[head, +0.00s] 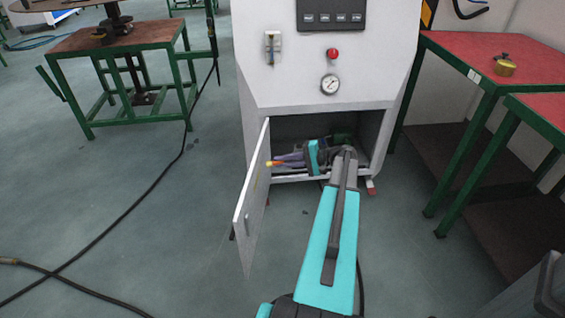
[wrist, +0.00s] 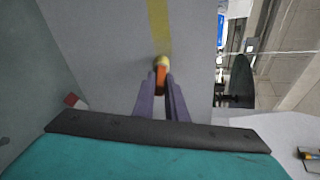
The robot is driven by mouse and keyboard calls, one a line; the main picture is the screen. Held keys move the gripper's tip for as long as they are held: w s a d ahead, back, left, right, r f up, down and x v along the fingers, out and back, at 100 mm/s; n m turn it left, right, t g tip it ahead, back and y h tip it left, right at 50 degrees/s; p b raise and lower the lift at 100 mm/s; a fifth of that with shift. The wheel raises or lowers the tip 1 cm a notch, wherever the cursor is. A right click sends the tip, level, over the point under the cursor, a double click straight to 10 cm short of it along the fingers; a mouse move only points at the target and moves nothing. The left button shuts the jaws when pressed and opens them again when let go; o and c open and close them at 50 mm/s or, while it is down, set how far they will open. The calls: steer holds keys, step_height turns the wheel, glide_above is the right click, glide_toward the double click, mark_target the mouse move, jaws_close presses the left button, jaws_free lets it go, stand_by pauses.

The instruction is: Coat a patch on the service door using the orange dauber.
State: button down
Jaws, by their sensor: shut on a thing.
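The service door (head: 253,200) of the white cabinet stands swung open in the head view. Its pale grey face (wrist: 105,40) fills much of the wrist view. My gripper (head: 284,161) is at the inner side of the door, its purple fingers shut on the orange dauber (head: 270,163). In the wrist view the dauber (wrist: 161,78) sits between the fingertips (wrist: 161,95), with its yellow tip against or very near the door. A yellow stripe (wrist: 158,25) runs on the door from the tip to the picture's top edge. The tip hides the stripe's lower end.
The cabinet (head: 300,85) has a gauge (head: 330,84) and a red knob (head: 332,54) above its open compartment, where my wrist is. A red-topped bench (head: 500,60) stands right, a brown-topped table (head: 70,40) left.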

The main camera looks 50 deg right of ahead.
steer(key=shift+w+a, duration=0.4)
steer(key=shift+w, duration=0.2)
stand_by(0.6)
steer(key=shift+s+a, duration=0.6)
steer(key=shift+a, duration=0.25)
steer(key=shift+s+a, duration=0.6)
steer(key=shift+a, duration=0.2)
steer(key=shift+w+d+p, duration=0.1)
steer(key=shift+w+p, duration=0.05)
steer(key=shift+p, duration=0.15)
steer(key=shift+w+d+p, duration=0.25)
steer(key=shift+w+d, duration=0.25)
steer(key=shift+d, duration=0.3)
steer(key=shift+w+d+p, duration=0.2)
steer(key=shift+w+d, duration=0.3)
steer(key=shift+d, duration=0.3)
steer(key=s+d, duration=0.3)
steer(key=s, duration=0.2)
steer(key=shift+d+p, duration=0.2)
steer(key=shift+p, duration=0.25)
